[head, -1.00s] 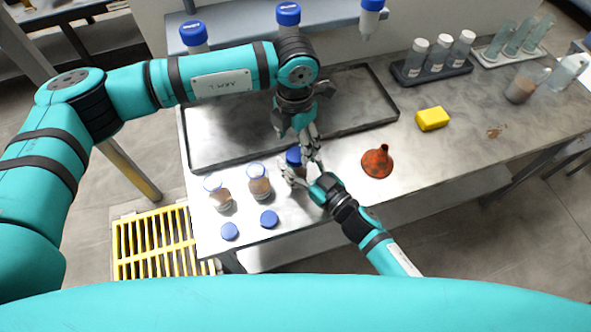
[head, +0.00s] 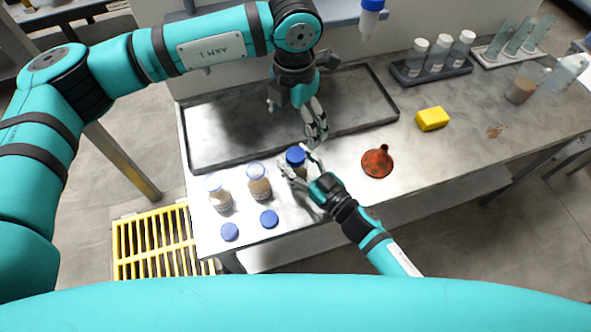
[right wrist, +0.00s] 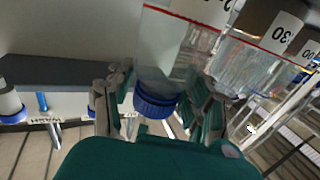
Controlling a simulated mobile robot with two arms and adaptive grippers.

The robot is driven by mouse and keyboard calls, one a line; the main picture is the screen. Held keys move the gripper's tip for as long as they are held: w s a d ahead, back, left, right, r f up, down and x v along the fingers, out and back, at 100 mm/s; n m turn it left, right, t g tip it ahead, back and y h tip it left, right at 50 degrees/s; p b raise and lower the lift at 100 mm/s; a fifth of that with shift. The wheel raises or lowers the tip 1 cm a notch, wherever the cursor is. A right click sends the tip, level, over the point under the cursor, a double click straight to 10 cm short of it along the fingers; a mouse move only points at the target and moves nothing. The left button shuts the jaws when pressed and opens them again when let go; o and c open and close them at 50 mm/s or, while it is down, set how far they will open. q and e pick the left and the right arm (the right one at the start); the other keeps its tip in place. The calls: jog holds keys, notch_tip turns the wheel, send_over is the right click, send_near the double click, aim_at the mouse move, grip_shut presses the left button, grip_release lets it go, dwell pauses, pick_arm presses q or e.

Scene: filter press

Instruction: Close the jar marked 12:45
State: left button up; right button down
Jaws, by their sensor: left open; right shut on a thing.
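A jar with a blue lid (head: 296,156) on its mouth stands near the front of the steel bench. My right gripper (head: 300,168) is shut around this jar from the front right. In the right wrist view, which looks upside down, the jar (right wrist: 172,52) and its blue lid (right wrist: 155,104) show between the fingers (right wrist: 160,112). A "2" shows at that view's top edge, but I cannot read the full time mark. My left gripper (head: 316,128) is open and empty, above and slightly behind the lid, apart from it.
Two lidless jars, one at left (head: 219,195) and one nearer (head: 259,182), stand left of the held jar. Two loose blue lids, one left (head: 230,232) and one right (head: 269,219), lie in front.

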pick_arm(q)
notch_tip(320, 180, up, 5)
jog(key=shift+r, duration=0.15)
pick_arm(e)
jog(key=shift+c, duration=2.2)
grip_release()
jog(key=v, duration=1.2)
